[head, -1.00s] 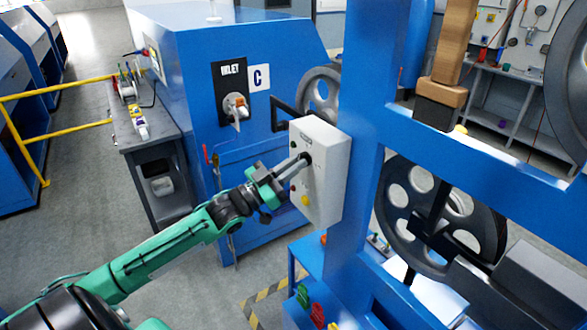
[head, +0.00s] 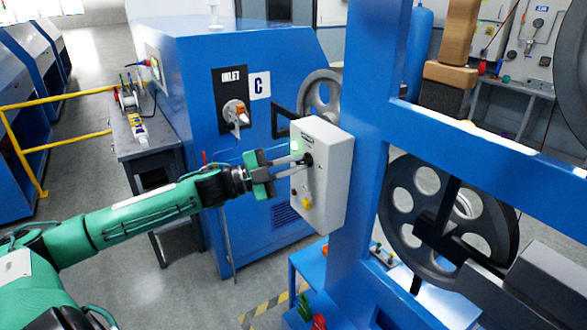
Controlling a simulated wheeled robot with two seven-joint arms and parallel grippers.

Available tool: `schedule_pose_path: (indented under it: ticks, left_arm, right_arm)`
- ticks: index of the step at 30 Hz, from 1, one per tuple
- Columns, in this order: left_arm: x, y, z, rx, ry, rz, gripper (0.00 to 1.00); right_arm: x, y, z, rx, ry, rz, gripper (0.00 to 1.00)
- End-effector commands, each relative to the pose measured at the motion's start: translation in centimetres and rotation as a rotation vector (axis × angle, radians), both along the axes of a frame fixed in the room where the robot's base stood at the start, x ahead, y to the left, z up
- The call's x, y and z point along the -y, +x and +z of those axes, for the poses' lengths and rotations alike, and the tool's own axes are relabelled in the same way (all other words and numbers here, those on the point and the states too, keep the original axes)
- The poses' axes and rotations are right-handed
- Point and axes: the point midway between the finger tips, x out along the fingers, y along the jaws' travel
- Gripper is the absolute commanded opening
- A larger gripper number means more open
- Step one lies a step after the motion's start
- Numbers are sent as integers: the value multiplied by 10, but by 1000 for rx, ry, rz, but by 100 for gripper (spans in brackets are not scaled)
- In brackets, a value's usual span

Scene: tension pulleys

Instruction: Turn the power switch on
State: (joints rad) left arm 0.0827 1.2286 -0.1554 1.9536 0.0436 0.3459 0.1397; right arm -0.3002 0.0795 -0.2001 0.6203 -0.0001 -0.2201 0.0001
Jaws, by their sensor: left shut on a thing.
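A light grey control box (head: 330,178) is fixed to the blue upright of the frame. On its front is a black power switch knob (head: 308,160), partly hidden by my fingers. A green lamp (head: 296,146) above the knob glows brightly. A yellow button (head: 307,203) and a small dark red one (head: 294,192) sit lower on the same face. My left gripper (head: 302,160) reaches in from the left, its fingers nearly level and shut on the switch knob. My right gripper is out of view.
A blue cabinet marked C (head: 259,82) with an inlet valve (head: 237,112) stands behind the box. A blue frame (head: 365,120) with a large dark wheel (head: 400,205) is on the right. A grey bench (head: 150,150) and yellow railing (head: 75,93) are at left.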

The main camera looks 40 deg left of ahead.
Motion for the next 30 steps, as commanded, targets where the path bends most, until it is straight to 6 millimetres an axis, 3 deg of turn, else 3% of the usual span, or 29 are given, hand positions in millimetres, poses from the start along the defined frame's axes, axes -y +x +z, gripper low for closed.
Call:
schedule_pose_path:
  ticks: [15, 30]
  left_arm:
    - [-1, 0, 2, 156, 378, 0, 0]
    - [0, 0, 2, 202, 491, 0, 0]
  right_arm:
    - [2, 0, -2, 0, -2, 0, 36]
    - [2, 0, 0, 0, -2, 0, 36]
